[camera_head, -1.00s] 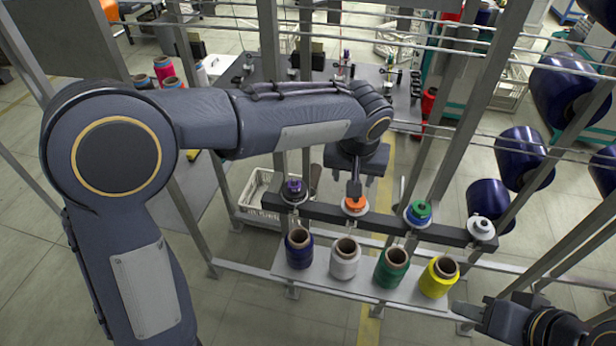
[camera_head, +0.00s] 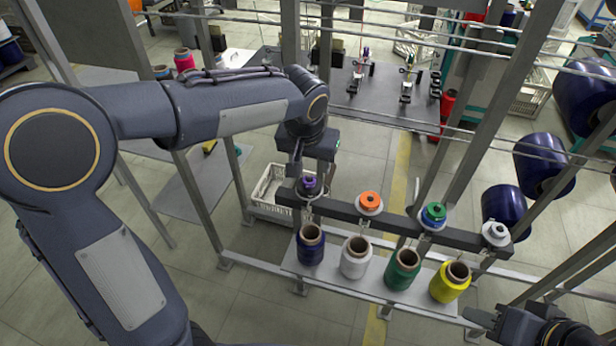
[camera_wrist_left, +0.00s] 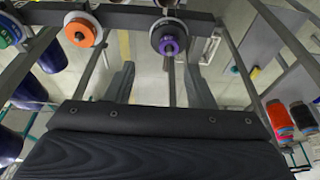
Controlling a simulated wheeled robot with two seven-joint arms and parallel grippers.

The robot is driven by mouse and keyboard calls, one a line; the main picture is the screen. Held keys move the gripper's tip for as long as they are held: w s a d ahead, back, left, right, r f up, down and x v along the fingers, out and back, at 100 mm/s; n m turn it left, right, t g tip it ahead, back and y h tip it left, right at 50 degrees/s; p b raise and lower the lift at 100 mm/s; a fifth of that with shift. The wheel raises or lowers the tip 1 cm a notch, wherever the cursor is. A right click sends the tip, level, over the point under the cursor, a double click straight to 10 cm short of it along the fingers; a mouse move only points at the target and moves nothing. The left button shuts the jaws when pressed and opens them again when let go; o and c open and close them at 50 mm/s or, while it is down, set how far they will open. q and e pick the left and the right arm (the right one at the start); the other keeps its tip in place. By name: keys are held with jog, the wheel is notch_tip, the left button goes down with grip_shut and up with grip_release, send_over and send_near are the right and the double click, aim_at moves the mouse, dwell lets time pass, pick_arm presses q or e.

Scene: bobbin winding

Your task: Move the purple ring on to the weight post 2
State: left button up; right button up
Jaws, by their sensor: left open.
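The purple ring (camera_head: 309,184) sits on the leftmost post of the dark rail; it also shows in the left wrist view (camera_wrist_left: 170,45). An orange ring (camera_head: 369,200) sits on the second post from the left and also shows in the left wrist view (camera_wrist_left: 80,31). My left gripper (camera_head: 311,171) is open above the purple ring, its fingers partly overlapping it in the head view. In the left wrist view the fingers (camera_wrist_left: 159,68) are apart and empty, with the purple ring beyond them. My right gripper (camera_head: 484,323) is at the lower right; its jaw gap is unclear.
A green ring (camera_head: 434,211) and a white piece (camera_head: 496,230) sit further right on the rail (camera_head: 400,220). Blue, white, green and yellow spools stand on a shelf (camera_head: 325,277) below. Metal frame uprights and thin horizontal bars surround the rail.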

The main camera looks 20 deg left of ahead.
aim_at(309, 181)
pick_arm(q)
jog(key=shift+a+b+x, duration=0.25)
jog(key=shift+b+x, duration=0.75)
jog(key=shift+x, duration=0.5)
jog(key=shift+a+b+x, duration=0.25)
jog(key=shift+b+x, duration=0.75)
jog(key=shift+x, duration=0.5)
jog(key=shift+a+b+x, duration=0.3)
jog(key=shift+b+x, duration=0.7)
jog(key=shift+x, duration=0.5)
grip_shut()
jog(key=shift+r+p, duration=1.65)
jog(key=shift+r, duration=0.5)
